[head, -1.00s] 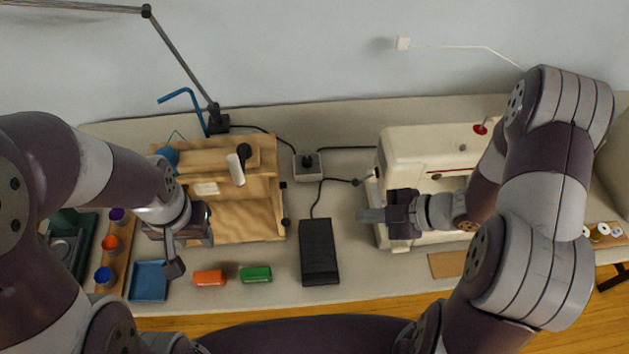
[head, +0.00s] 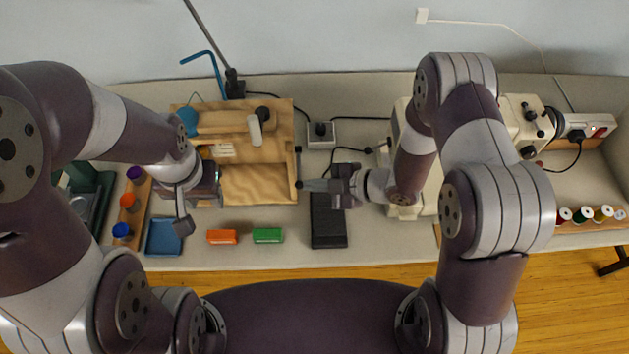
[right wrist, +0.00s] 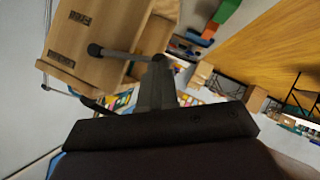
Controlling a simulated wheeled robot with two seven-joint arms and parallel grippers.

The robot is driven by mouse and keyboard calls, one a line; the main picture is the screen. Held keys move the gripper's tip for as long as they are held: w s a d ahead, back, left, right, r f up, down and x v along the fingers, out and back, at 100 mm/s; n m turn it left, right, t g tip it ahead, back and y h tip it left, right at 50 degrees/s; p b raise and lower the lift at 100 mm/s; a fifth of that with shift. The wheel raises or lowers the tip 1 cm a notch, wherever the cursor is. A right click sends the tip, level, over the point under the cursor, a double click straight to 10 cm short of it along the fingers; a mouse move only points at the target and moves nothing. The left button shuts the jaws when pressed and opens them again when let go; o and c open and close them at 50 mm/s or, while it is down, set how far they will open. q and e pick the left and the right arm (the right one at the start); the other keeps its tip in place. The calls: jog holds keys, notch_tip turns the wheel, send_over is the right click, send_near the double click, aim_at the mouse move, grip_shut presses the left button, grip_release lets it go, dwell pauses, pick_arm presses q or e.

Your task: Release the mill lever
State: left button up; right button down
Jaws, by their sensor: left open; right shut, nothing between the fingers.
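The wooden mill (head: 262,150) stands at the left of the table, with a dark-knobbed lever (head: 299,184) on its right side.
A black foot pedal (head: 328,220) lies under and in front of my right gripper. Orange (head: 222,237) and green (head: 267,235) blocks and a blue tray (head: 164,237) line the front edge. A cream sewing machine (head: 404,196) stands right, partly behind my right arm.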

jog(key=shift+w+a+f, duration=0.1)
jog(key=f+b, duration=0.1)
jog(key=b, duration=0.1)
jog(key=f+n+t+b, duration=0.1)
jog(key=b, duration=0.2)
jog(key=f+t+b, duration=0.1)
jog(key=f+b, duration=0.1)
jog(key=shift+w+n+y+b, duration=0.3)
jog(key=shift+w+n, duration=0.05)
jog(key=shift+n, duration=0.05)
jog(key=shift+r, duration=0.2)
